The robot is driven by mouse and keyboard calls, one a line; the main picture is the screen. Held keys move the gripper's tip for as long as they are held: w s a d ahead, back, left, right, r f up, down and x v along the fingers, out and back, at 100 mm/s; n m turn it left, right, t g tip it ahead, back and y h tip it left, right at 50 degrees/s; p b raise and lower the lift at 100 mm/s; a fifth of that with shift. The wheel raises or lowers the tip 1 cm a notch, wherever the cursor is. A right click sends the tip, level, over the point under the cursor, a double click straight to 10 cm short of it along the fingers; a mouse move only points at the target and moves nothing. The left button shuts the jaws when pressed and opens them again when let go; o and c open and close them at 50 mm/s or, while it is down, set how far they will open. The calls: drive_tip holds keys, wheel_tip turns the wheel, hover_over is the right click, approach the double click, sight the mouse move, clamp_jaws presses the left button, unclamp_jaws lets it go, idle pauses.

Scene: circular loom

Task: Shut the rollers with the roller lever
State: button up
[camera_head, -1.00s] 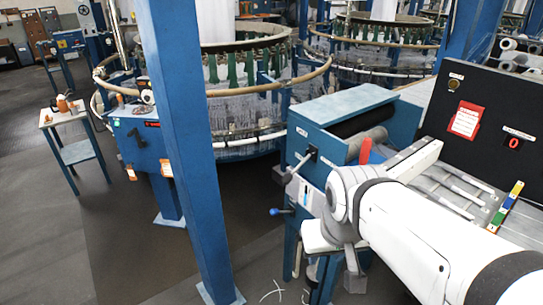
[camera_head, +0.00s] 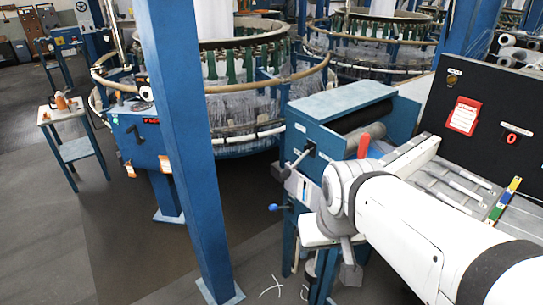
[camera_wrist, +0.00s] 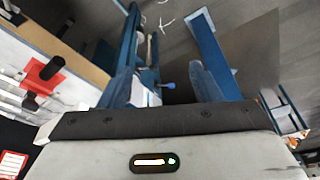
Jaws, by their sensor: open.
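The blue-topped roller unit (camera_head: 345,100) stands in the middle of the head view, with a dark roller and a grey roller (camera_head: 366,138) in its top. A short lever with a blue ball knob (camera_head: 273,208) sticks out from its left side. The knob also shows in the wrist view (camera_wrist: 168,86), between my fingers in the picture and beyond them, with no contact seen. My gripper (camera_wrist: 166,75) is open and empty. In the head view my white arm hides part of the unit.
A blue post (camera_head: 185,150) rises left of the unit. The circular loom (camera_head: 240,90) is behind, and a small side table (camera_head: 77,148) is at far left. A black panel (camera_head: 490,105) with a red card stands at right. Floor between post and unit is mostly clear.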

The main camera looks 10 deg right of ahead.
drive_tip(key=w+d+f+m+t, duration=0.1)
drive_tip(key=w+f+m+t, duration=0.1)
drive_tip(key=w, duration=0.4)
drive_tip(key=w+d+f+m+t+b, duration=0.1)
drive_tip(key=w+d+f+m, duration=0.1)
drive_tip(key=w+m, duration=0.3)
drive_tip(key=w+d+f+m+t+h, duration=0.1)
drive_tip(key=w+d+f+m+t, duration=0.1)
drive_tip(key=w, duration=0.7)
drive_tip(key=shift+w+f+m+t+b, duration=0.25)
drive_tip(key=shift+f+m+t+b, duration=0.1)
drive_tip(key=shift+f+m, duration=0.3)
drive_tip(key=c, duration=1.2)
drive_tip(key=w+f+m, duration=0.1)
drive_tip(key=w, duration=0.1)
drive_tip(key=w+d+f+m+t, duration=0.1)
drive_tip(key=w+m, duration=0.1)
drive_tip(key=w+f+m+t, duration=0.1)
drive_tip(key=w, duration=0.1)
drive_tip(key=shift+w+d+f+t+b, duration=0.1)
drive_tip(key=shift+d+f+t+b, duration=0.15)
drive_tip(key=shift+b, duration=0.1)
clamp_jaws()
drive_tip(key=w+d+f+m+t+y+b, duration=0.1)
drive_tip(key=w+f+m+t, duration=0.3)
drive_tip(key=m, duration=0.3)
drive_tip(key=shift+w+d+f+m+y, duration=0.15)
drive_tip(key=shift+w+f+m+y, duration=0.25)
drive_tip(key=shift+w+f, duration=0.3)
